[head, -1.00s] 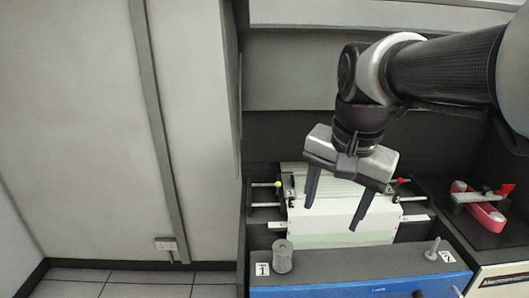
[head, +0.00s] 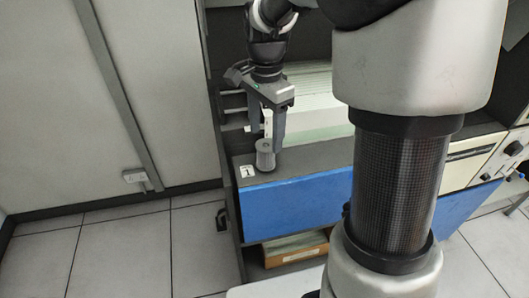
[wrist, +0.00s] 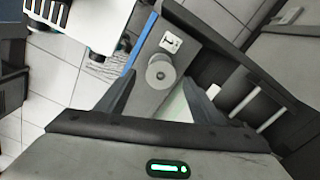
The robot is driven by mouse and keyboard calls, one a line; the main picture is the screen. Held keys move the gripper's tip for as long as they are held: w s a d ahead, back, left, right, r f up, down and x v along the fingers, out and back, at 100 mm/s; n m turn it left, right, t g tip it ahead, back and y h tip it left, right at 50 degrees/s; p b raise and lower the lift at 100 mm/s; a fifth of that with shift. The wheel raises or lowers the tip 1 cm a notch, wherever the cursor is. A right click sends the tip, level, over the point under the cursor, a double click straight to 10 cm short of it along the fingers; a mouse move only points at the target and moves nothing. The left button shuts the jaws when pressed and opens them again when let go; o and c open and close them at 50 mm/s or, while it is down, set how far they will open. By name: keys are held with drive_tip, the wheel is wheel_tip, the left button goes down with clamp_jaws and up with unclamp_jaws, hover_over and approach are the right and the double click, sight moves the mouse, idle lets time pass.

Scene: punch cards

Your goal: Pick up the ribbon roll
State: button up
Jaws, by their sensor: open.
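The ribbon roll, which I take to be the grey ridged cylinder (head: 265,157), stands upright on the dark ledge at its left end, beside a white label marked 1. In the wrist view the roll (wrist: 160,73) shows from above as a round disc with a central hole. My gripper (head: 268,138) is open and close above the roll, one finger coming down at its right side in the head view. In the wrist view my gripper's fingers (wrist: 157,82) are spread to the left and right of the roll, with nothing held. Whether a finger touches the roll cannot be told.
The dark ledge (head: 315,160) tops a blue front panel (head: 295,205). A pale sloped machine cover (head: 315,100) stands behind the ledge. Light rods (wrist: 250,110) lie right of the roll in the wrist view. My own arm hides the ledge's right part.

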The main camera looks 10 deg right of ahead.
sight(266, 145)
wheel_tip(266, 145, down, 7)
drive_tip(key=shift+w+r, duration=0.1)
drive_tip(key=shift+r, duration=0.1)
idle(0.3)
drive_tip(key=c, duration=1.2)
